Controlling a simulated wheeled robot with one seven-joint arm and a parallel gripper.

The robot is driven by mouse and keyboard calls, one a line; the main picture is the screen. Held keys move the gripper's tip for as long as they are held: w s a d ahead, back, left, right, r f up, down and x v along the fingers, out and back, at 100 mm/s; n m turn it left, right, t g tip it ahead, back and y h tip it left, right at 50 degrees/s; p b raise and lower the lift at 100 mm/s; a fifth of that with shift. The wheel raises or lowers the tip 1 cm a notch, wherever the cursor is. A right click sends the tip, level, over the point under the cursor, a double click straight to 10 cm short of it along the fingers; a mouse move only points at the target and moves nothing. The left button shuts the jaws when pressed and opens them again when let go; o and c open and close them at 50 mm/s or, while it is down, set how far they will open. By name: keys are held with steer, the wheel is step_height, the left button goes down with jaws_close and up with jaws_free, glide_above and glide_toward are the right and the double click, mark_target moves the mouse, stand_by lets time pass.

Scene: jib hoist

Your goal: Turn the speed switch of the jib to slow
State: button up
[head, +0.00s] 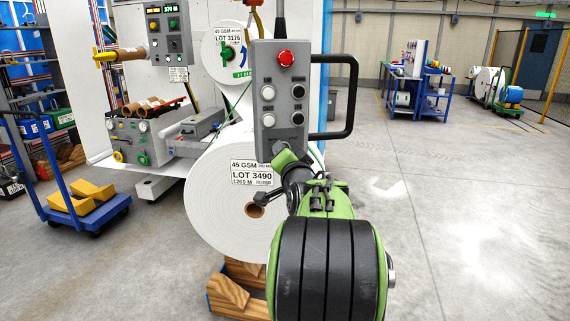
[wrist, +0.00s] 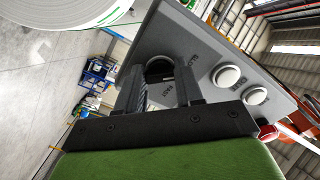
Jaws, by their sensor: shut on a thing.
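The jib's grey control pendant (head: 279,75) hangs in the middle of the head view, with a red stop button (head: 286,58) at its top and white and black buttons below. In the wrist view the pendant (wrist: 175,35) fills the upper middle. The dark round speed switch (wrist: 160,68) sits between the two fingers of my gripper (wrist: 160,86), which is shut on it. Slow and fast labels show on the panel beside the switch. Which one it points to I cannot tell. In the head view my gripper (head: 287,160) is at the pendant's lower end and hides the switch.
A black handle (head: 350,97) sticks out from the pendant's right side. A large white paper roll (head: 215,205) stands close behind. A blue cart (head: 85,212) is at the left, and a blue workbench (head: 418,92) stands far back. The floor at right is clear.

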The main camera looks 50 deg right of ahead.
steer(key=shift+f+n, duration=0.1)
steer(key=shift+n, duration=0.3)
steer(key=o, duration=1)
steer(key=shift+o, duration=0.2)
steer(key=v, duration=1.5)
steer(key=shift+s+a, duration=0.25)
steer(key=shift+a, duration=0.1)
